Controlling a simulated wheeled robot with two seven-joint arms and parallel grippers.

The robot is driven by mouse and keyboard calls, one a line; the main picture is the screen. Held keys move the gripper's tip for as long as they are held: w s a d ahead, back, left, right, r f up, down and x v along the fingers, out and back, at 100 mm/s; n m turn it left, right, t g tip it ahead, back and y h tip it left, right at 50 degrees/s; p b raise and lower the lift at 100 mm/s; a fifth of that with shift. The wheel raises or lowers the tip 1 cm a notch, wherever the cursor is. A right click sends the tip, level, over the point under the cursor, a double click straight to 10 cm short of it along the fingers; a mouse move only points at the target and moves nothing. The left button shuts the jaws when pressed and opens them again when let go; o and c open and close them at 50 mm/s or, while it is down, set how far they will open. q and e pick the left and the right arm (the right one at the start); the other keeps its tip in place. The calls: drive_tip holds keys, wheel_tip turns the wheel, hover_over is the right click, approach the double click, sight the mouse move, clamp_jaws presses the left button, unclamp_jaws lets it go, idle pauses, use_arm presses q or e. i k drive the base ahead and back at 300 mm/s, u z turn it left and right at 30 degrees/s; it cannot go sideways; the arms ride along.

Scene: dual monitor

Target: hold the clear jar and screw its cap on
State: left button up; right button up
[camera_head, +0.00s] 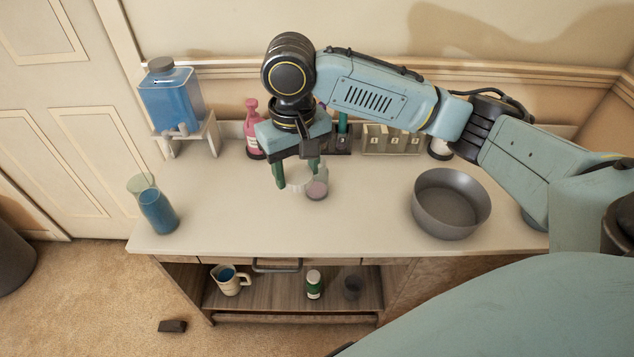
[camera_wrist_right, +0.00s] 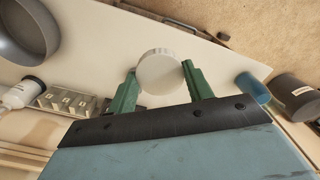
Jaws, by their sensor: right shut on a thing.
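My right gripper (camera_head: 297,176) is above the counter, its green fingers shut on a round white cap (camera_head: 299,183). The right wrist view shows the cap (camera_wrist_right: 158,72) between the fingertips of the right gripper (camera_wrist_right: 160,77). A small clear jar (camera_head: 317,188) with a pinkish lower part stands on the counter just right of the cap in the head view. The right finger partly covers the jar, and I cannot tell how far the cap is from it. My left gripper is in neither view.
A grey bowl (camera_head: 450,205) stands right on the counter. A pink pump bottle (camera_head: 253,130), small grey boxes (camera_head: 391,140) and a blue dispenser (camera_head: 171,100) are at the back. The counter's front middle is clear.

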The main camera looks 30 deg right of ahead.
sight(318, 192)
drive_tip(key=z, duration=0.65)
drive_tip(key=i, duration=0.2)
drive_tip(key=z, duration=0.4)
